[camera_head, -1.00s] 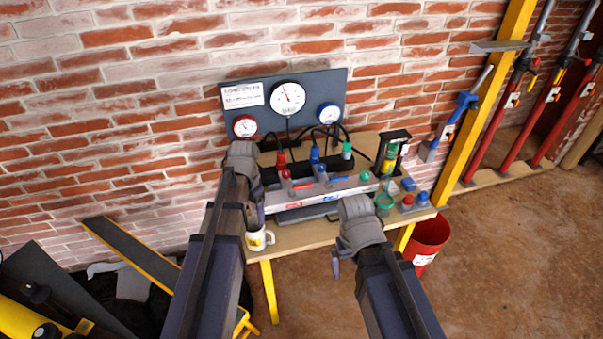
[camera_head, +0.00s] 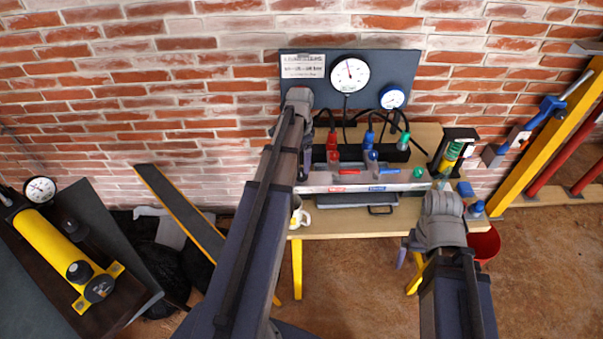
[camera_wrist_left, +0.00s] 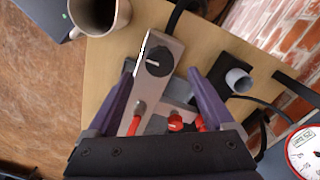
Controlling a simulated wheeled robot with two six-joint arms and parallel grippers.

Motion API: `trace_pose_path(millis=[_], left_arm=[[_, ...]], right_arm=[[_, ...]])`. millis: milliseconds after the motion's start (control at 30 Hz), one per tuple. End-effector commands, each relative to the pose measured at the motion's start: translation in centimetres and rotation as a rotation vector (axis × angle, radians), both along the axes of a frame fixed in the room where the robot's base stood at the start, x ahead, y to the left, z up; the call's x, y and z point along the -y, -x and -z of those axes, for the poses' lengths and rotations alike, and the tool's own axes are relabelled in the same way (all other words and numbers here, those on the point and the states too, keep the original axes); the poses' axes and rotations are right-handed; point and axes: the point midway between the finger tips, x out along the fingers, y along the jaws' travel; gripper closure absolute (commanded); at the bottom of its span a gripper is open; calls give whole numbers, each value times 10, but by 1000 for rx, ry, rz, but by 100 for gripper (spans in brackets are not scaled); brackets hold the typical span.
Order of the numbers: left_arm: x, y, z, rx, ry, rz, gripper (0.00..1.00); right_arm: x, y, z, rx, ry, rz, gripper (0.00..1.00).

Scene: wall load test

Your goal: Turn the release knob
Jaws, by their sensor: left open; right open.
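In the left wrist view, a round black knob (camera_wrist_left: 158,62) with a white pointer line sits on the end of a grey manifold block (camera_wrist_left: 168,42). My left gripper (camera_wrist_left: 160,72) is open, its purple fingers on either side of the block near the knob, with nothing held. I cannot tell whether they touch it. In the head view the left arm hides the knob, and one purple finger of the left gripper (camera_head: 304,160) shows at the manifold's left end. My right gripper (camera_head: 411,255) is open and empty at the bench's front right, partly hidden by its own wrist.
The manifold carries red (camera_head: 333,170) and blue levers. A gauge board (camera_head: 425,62) stands behind it. A mug (camera_wrist_left: 100,14) is close to the left gripper. A red bucket (camera_head: 485,245) stands right of the bench, a yellow pump (camera_head: 52,240) at far left.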

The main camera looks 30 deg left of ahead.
Motion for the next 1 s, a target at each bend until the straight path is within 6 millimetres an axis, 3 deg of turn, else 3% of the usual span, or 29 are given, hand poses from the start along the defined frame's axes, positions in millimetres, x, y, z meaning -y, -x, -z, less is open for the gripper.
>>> trace_pose_path(millis=[33,300,733,1000], left_arm=[[0,0,13,0,0,0,14],[1,0,46,0,0,0,14],[1,0,53,0,0,0,14],[1,0,53,0,0,0,43]], right_arm=[[0,0,13,0,0,0,0],[0,0,46,0,0,0,0],[0,0,53,0,0,0,0],[0,0,53,0,0,0,0]])
